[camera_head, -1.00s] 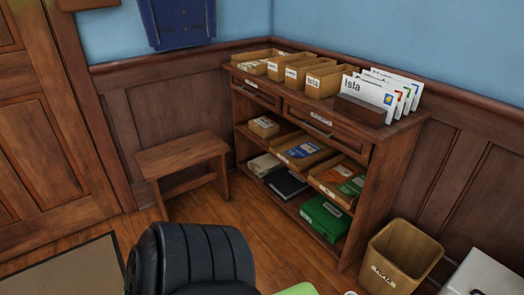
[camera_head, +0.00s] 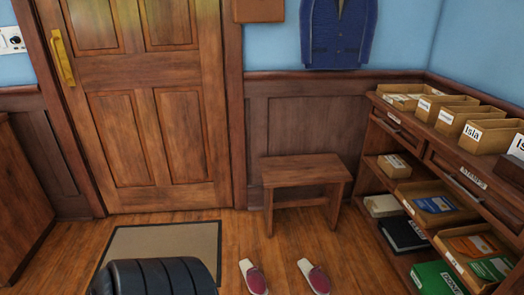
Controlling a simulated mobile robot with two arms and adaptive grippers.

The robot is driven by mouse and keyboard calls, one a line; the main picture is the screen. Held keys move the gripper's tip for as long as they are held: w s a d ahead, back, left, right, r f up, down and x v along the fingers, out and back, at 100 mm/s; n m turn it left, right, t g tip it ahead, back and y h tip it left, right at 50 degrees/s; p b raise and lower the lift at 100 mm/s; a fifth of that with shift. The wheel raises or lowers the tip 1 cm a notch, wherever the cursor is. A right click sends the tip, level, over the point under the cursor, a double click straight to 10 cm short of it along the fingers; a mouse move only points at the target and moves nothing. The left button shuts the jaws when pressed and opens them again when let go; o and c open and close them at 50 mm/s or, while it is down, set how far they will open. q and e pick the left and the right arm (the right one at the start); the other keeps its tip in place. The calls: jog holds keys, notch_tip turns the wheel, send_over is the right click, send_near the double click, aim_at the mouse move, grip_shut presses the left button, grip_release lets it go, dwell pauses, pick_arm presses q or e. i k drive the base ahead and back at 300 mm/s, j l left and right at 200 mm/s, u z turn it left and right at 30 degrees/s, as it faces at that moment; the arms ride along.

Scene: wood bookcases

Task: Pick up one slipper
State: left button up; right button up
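Two slippers lie side by side on the wood floor at the bottom of the head view, in front of a small bench. The left slipper (camera_head: 253,277) and the right slipper (camera_head: 314,277) each have a pale, whitish end and a dark red part nearer me. A gap of bare floor separates them. Neither of my grippers is in view.
A wooden bench (camera_head: 305,172) stands against the wall. A bookcase (camera_head: 427,150) with trays is at right. A closed door (camera_head: 150,110) and a doormat (camera_head: 165,243) are at left. A black ribbed shape (camera_head: 160,278) is at bottom left; I cannot tell what it is.

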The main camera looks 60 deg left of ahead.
aim_at(320, 284)
jog(key=u, duration=1.35)
jog(key=i+j+z, duration=0.1)
jog(key=i, duration=0.25)
